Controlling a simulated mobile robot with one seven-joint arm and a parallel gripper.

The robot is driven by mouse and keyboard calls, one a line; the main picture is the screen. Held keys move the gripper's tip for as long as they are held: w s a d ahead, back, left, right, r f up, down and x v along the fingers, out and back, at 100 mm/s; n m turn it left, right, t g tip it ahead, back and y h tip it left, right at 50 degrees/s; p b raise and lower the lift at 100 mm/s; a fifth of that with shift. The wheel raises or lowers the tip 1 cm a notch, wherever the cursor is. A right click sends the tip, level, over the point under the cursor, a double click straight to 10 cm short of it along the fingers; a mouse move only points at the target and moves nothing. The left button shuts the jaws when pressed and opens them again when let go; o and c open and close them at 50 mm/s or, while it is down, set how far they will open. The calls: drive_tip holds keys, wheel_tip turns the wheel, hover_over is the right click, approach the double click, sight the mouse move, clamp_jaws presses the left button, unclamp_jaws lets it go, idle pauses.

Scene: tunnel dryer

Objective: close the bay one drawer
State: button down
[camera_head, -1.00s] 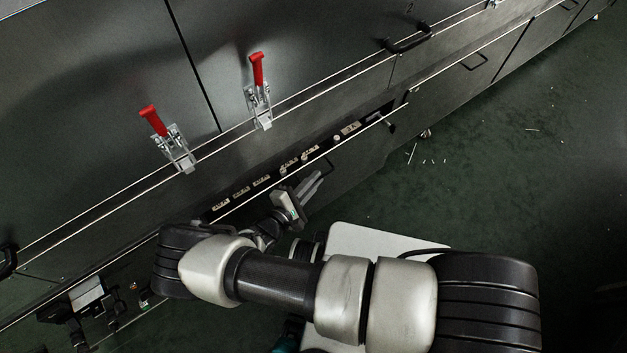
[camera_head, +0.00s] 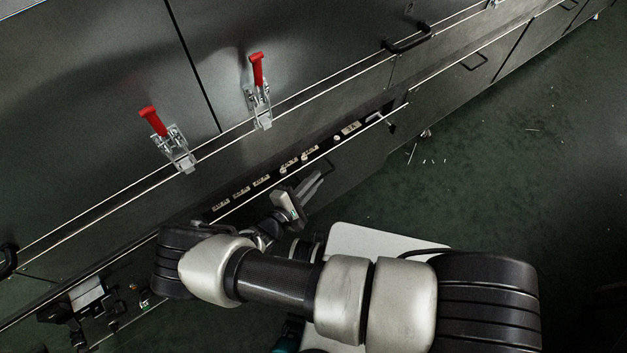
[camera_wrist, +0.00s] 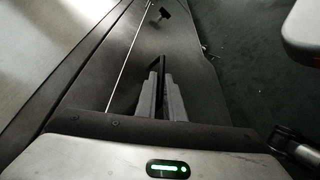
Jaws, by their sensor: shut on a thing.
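The bay one drawer (camera_head: 352,158) stands partly pulled out below the long dark cabinet front. A dark gap along its top edge shows a row of small pale labels and knobs inside. My gripper (camera_head: 314,184) is at the drawer's front face, its fingers pointing along it. In the wrist view my gripper (camera_wrist: 161,88) has its two grey fingers close together on the thin dark drawer handle (camera_wrist: 161,62). The fingers and palm hide much of the handle.
Two red-handled toggle clamps (camera_head: 259,90) (camera_head: 168,140) sit on the panel above. A black handle (camera_head: 408,39) is at the upper right. A dark bracket-like fitting (camera_head: 88,297) is at the lower left. Green floor (camera_head: 500,180) to the right is mostly clear, with small pale scraps.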

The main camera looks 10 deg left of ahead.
sight(300, 176)
drive_tip(key=shift+f, duration=0.1)
idle(0.4)
drive_tip(key=shift+a+f, duration=0.15)
drive_tip(key=w+a+b, duration=0.2)
drive_tip(key=a, duration=0.1)
drive_tip(key=shift+w, duration=0.3)
drive_tip(key=shift+w+a, duration=0.1)
drive_tip(key=shift+a, duration=0.05)
drive_tip(key=c, duration=2.2)
unclamp_jaws()
drive_tip(key=shift+r, duration=0.2)
